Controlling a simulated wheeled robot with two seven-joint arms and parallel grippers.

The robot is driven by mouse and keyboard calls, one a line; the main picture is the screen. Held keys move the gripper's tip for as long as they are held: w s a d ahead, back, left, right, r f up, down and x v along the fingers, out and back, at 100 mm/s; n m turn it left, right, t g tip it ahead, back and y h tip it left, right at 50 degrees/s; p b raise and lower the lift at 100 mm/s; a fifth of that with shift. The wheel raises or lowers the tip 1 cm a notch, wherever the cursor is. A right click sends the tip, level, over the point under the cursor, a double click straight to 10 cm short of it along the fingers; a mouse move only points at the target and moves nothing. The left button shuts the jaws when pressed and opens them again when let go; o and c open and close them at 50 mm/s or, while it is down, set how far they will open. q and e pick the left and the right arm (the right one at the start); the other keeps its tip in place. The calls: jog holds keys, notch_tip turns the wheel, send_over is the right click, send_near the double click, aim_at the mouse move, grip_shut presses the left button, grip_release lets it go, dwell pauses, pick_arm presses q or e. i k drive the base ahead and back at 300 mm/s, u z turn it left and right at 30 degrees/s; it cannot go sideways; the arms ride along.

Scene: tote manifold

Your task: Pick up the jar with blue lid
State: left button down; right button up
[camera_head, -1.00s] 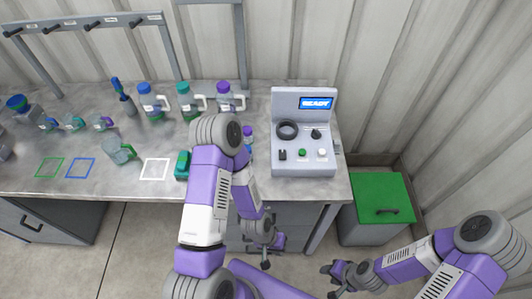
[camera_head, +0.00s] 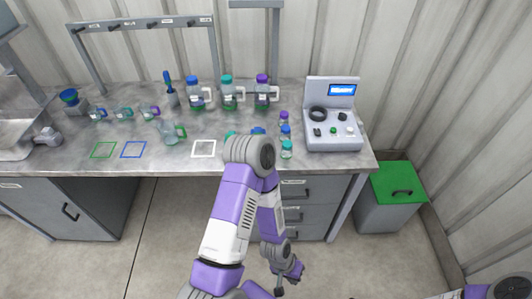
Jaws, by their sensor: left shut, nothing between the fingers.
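A small jar with a blue lid (camera_head: 285,132) stands upright on the bench, left of the grey console. It is between a purple-lidded jar (camera_head: 284,117) behind it and a teal-lidded jar (camera_head: 287,150) in front. Another blue top (camera_head: 258,131) shows just behind my left arm; its body is hidden. A larger handled bottle with a blue lid (camera_head: 194,93) stands further back. My left gripper (camera_head: 289,280) is shut and empty, low in front of the bench drawers and well below the jars. Only part of my right arm shows at the lower right corner; its gripper is out of view.
The grey console (camera_head: 332,128) stands right of the jars. Teal-lidded (camera_head: 228,93) and purple-lidded (camera_head: 262,94) handled bottles stand behind. A beaker (camera_head: 168,132) and coloured outlined squares lie to the left. A green-lidded bin (camera_head: 398,184) stands on the floor at right.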

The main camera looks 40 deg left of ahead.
aim_at(285, 132)
jog(key=k, duration=0.15)
jog(key=u, duration=1.25)
